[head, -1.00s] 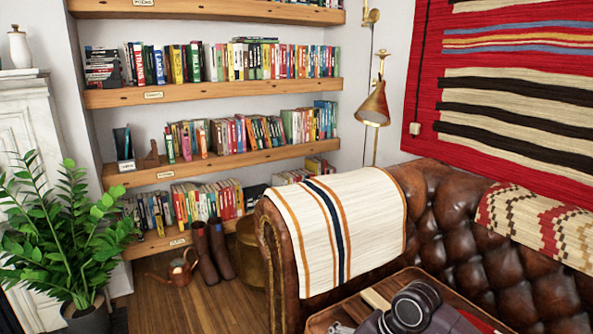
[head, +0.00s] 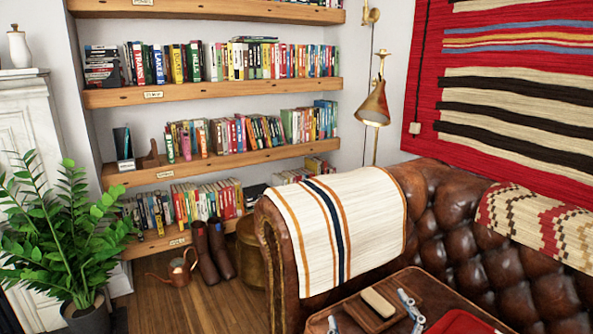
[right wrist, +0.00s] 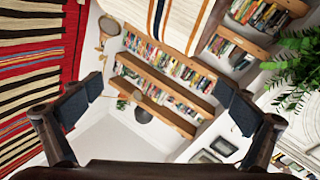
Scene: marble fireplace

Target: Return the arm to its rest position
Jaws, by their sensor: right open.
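My right gripper (right wrist: 166,98) shows in the right wrist view with its two dark finger pads spread wide apart. It is open and nothing is held between the pads. Behind the gap I see the bookshelves (right wrist: 190,118) at a distance, tilted in that view. I cannot clearly make out the right arm in the head view. My left gripper is in neither view now.
A brown leather sofa (head: 465,225) with a striped throw (head: 340,225) fills the right. A plant (head: 65,230) stands left.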

